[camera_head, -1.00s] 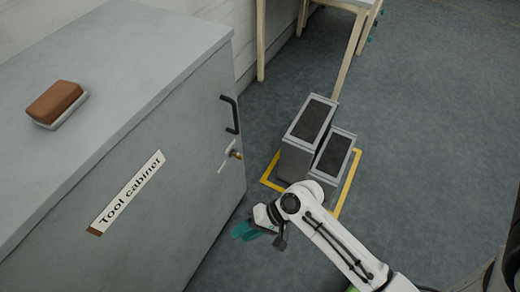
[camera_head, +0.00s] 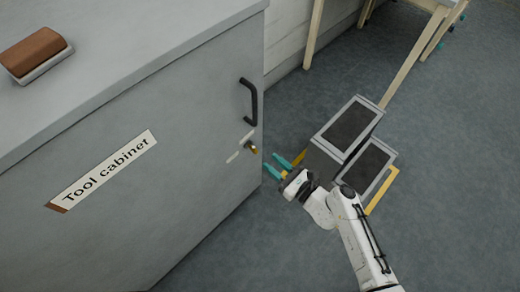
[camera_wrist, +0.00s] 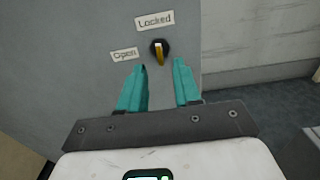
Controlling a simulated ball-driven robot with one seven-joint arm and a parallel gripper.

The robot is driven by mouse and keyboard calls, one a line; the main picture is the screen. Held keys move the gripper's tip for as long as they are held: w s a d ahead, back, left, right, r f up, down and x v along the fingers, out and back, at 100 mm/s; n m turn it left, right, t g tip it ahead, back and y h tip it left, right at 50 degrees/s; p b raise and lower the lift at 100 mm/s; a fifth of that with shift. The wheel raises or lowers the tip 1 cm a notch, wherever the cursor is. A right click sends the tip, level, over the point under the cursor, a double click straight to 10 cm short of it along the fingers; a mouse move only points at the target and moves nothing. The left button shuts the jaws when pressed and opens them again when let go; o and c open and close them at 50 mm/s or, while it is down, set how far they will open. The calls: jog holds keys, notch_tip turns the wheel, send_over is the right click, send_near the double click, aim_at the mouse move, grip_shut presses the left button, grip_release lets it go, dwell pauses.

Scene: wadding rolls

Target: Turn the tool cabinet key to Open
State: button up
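The grey tool cabinet (camera_head: 180,120) stands at the left with its labelled front facing my arm. Its brass key (camera_head: 251,147) sits in a dark lock below the black handle (camera_head: 249,102). In the wrist view the key (camera_wrist: 159,56) is just beyond my fingertips, with its bow hanging roughly downward. The "Locked" label (camera_wrist: 154,20) is above the lock and the "Open" label (camera_wrist: 125,54) is to its left. My gripper (camera_head: 275,167) has teal fingers, spread apart and empty. In the wrist view the fingers (camera_wrist: 160,68) stand either side of the key's line, apart from it.
A brown-topped brush or eraser (camera_head: 34,52) lies on the cabinet top. A wooden-legged table (camera_head: 400,62) is at the back. The floor at the right is clear.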

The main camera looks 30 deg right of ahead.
aim_at(257, 151)
jog(key=x, duration=0.7)
jog(key=shift+a, duration=0.1)
grip_shut()
